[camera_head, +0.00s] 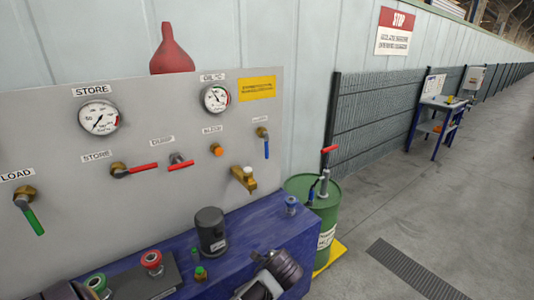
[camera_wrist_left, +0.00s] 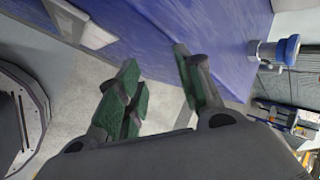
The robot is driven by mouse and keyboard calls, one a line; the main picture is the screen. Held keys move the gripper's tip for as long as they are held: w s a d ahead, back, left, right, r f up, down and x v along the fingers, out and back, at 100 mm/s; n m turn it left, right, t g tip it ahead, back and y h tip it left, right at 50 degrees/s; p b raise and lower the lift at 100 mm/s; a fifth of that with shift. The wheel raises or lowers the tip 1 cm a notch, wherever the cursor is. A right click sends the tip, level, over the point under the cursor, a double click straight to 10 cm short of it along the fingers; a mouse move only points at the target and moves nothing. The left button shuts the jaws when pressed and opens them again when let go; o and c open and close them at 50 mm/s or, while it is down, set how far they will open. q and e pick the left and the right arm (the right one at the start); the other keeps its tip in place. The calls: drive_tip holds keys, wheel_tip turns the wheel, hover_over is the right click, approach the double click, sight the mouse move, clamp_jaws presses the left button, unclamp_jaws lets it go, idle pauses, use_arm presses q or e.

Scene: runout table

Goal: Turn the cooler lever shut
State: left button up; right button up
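A blue lever (camera_head: 266,149) hangs straight down from a small brass valve at the right end of the grey panel in the head view. The label above it is too small to read surely; I take it as the cooler lever. My left gripper (camera_wrist_left: 156,62) is open and empty in the left wrist view, its green-padded fingers apart in front of the blue bench. It is away from the lever, which does not show in that view. My right gripper is not in view.
The panel (camera_head: 130,213) also carries gauges, a green lever (camera_head: 33,220), red levers, an orange knob (camera_head: 216,149) and a brass tap (camera_head: 244,178). The blue bench (camera_head: 237,235) below holds a dark cylinder (camera_head: 210,231) and a blue-topped fitting (camera_head: 291,205). A green drum (camera_head: 325,225) stands right.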

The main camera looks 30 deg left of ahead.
use_arm(q)
drive_tip(key=w+a+r+m+t+y, duration=0.1)
drive_tip(key=w+a+r+m+y, duration=0.1)
drive_tip(key=w+r+m+y, duration=0.3)
drive_tip(key=w+a+r+m+t, duration=0.1)
drive_tip(key=w+a+r+m, duration=0.1)
drive_tip(key=w+r, duration=0.4)
drive_tip(key=m+t+y, duration=0.2)
drive_tip(key=m+y, duration=0.3)
approach(267, 150)
drive_tip(key=v, duration=0.3)
drive_tip(key=shift+w+d+f, duration=0.1)
drive_tip(key=shift+w+f, duration=0.1)
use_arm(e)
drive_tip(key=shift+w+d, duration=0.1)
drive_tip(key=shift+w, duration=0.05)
use_arm(q)
drive_tip(key=p+x, duration=0.1)
drive_tip(key=x, duration=1.2)
drive_tip(key=shift+s+r, duration=0.1)
drive_tip(key=shift+w+a, duration=0.2)
drive_tip(key=shift+a, duration=0.15)
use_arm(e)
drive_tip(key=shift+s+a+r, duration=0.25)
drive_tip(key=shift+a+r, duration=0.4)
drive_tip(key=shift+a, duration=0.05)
